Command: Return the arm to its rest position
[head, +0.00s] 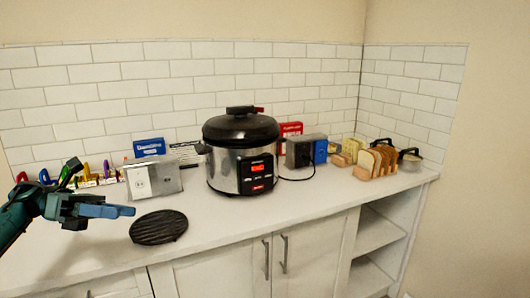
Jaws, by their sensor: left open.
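My left arm comes in from the left edge. Its gripper (118,204) is open and empty, over the left part of the counter. It is apart from the round black trivet (158,227), which lies flat to its right. My right gripper is not in view.
The white counter (235,225) holds a pressure cooker (241,160), a metal outlet box (152,180), boxes, bread slices (376,162) and coloured items at the left. A tiled wall (190,80) closes the back. Open shelves (375,235) stand below right. The counter's front middle is clear.

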